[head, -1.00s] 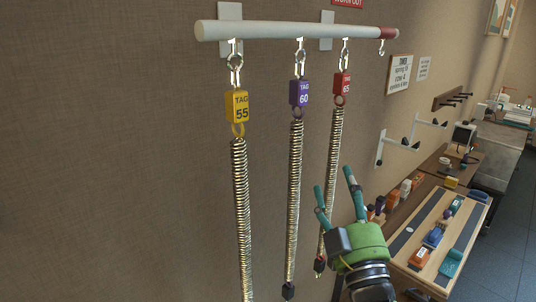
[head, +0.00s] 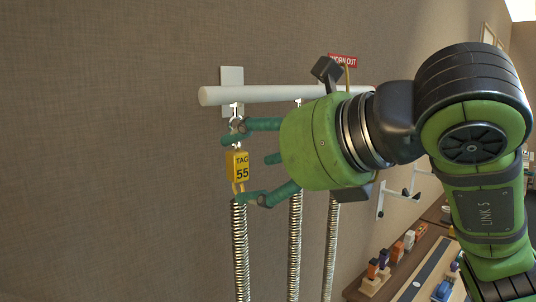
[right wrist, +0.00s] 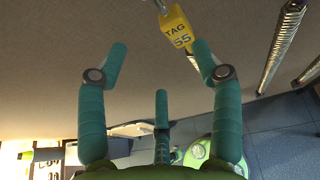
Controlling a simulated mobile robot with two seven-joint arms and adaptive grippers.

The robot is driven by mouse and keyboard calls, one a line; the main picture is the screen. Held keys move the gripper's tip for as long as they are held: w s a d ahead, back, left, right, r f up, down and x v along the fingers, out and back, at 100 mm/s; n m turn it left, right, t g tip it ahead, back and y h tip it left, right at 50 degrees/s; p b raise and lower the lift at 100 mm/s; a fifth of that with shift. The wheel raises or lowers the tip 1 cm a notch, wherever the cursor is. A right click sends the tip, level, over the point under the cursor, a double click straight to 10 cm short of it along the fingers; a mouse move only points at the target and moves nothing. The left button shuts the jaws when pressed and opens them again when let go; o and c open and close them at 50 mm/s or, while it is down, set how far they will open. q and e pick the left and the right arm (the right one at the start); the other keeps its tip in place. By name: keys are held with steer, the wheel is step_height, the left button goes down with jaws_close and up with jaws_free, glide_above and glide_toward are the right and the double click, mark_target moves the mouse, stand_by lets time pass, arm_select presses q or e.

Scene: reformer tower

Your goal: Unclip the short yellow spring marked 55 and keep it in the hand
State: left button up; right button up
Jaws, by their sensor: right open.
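The yellow tag marked 55 (head: 238,166) hangs with its long coiled spring (head: 240,250) from the leftmost hook of the white rail (head: 290,94). My right gripper (head: 243,168) is open, its green fingers reaching in from the right, one level with the clip above the tag and one below it. In the right wrist view the tag (right wrist: 176,28) shows near the top, beyond the open fingertips and nearer the right-hand one. I cannot tell whether any finger touches it. My left gripper is not in view.
Two more springs (head: 295,240) (head: 331,250) hang close to the right, their tags hidden behind my gripper. A red WORN OUT sign (head: 343,61) is above the rail. A bench with blocks (head: 397,252) stands lower right. The wall at left is clear.

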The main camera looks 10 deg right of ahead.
mark_target(238, 158)
steer(key=shift+m+t+h, duration=0.3)
steer(key=shift+h, duration=0.3)
steer(key=w+p, duration=0.1)
steer(key=w+a+f+p, duration=0.1)
steer(key=w, duration=0.1)
steer(key=w+a+p, duration=0.1)
steer(key=w, duration=0.1)
steer(key=shift+w+f, duration=0.15)
steer(key=shift+f, duration=0.05)
steer(key=shift+w+a+f, duration=0.25)
steer(key=shift+a, duration=0.05)
jaws_close()
steer(key=shift+r+p, duration=0.3)
steer(key=shift+r, duration=0.25)
steer(key=shift+s+d, duration=0.1)
